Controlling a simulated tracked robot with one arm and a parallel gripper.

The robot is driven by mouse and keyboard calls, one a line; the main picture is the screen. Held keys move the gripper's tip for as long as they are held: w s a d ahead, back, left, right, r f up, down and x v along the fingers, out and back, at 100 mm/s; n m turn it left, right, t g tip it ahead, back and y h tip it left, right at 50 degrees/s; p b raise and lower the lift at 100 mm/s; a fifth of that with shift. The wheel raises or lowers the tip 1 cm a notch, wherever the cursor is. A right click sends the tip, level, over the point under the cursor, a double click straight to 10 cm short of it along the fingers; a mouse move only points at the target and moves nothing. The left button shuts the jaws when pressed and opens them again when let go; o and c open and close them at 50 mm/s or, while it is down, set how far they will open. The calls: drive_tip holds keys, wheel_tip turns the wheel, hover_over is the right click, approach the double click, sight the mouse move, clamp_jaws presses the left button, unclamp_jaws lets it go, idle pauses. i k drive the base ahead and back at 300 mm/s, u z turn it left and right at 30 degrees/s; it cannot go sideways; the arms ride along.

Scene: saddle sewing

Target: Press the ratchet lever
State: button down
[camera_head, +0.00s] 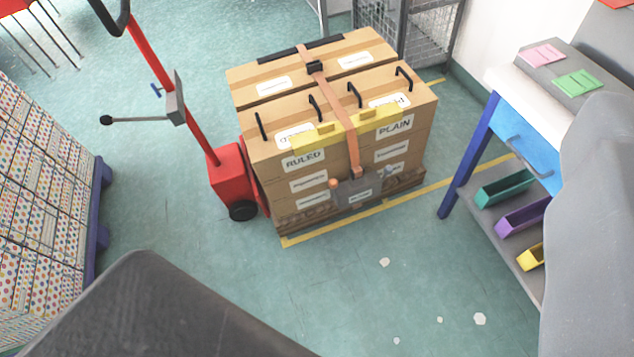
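A brown strap (335,98) runs over a stack of cardboard boxes (405,85) and down its front. I cannot tell which part is the ratchet lever. The red hand truck (228,176) at left carries a grey box with a thin rod ending in a black knob (107,120). My gripper (370,178) shows as two large grey shapes, at lower left and right, wide apart, with nothing between them nearby. It is away from the stack.
A workbench (470,155) with coloured bins stands at right. Dotted boxes on a blue pallet (100,205) stand at left. A wire cage (425,40) is behind the stack. The green floor in front is clear apart from a few white scraps (385,262).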

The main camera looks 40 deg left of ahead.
sight(333, 184)
drive_tip(key=z, duration=0.15)
drive_tip(key=i, duration=0.95)
drive_tip(key=u, duration=0.1)
